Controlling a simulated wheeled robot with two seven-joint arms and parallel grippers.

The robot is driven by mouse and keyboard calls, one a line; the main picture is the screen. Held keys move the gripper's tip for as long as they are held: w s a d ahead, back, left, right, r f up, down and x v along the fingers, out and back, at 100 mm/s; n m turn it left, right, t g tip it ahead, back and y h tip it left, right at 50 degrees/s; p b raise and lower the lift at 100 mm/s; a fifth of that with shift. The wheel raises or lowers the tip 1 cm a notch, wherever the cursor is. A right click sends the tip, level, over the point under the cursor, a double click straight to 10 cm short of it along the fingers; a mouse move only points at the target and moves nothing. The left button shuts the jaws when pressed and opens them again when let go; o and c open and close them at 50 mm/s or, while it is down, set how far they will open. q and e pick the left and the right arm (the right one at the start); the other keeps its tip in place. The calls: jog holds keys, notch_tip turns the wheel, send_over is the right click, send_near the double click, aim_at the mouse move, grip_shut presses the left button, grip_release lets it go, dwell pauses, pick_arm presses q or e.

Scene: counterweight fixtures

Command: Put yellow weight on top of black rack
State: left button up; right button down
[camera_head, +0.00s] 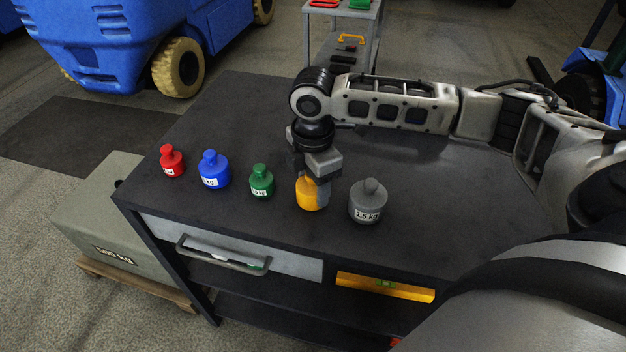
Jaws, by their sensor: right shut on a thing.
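The yellow weight (305,196) stands on the dark top of a workbench, between the green and grey weights. My right gripper (318,180) reaches down over it from above and is shut on it. The gripper's fingers hide the weight's top and part of its right side. I cannot tell whether the weight is still touching the bench. The black rack is probably the dark workbench (230,120) with lower shelves, but I cannot tell for sure. My left gripper is not in view.
Red (172,162), blue (213,170) and green (261,182) weights stand in a row left of the yellow one. A grey 1.5 kg weight (368,203) stands close on its right. A yellow level (385,287) lies below the top. The bench's back left is clear.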

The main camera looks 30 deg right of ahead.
jog(key=c, duration=0.5)
grip_release()
jog(key=shift+f, duration=0.1)
notch_tip(320, 180, up, 11)
jog(key=shift+r, duration=0.65)
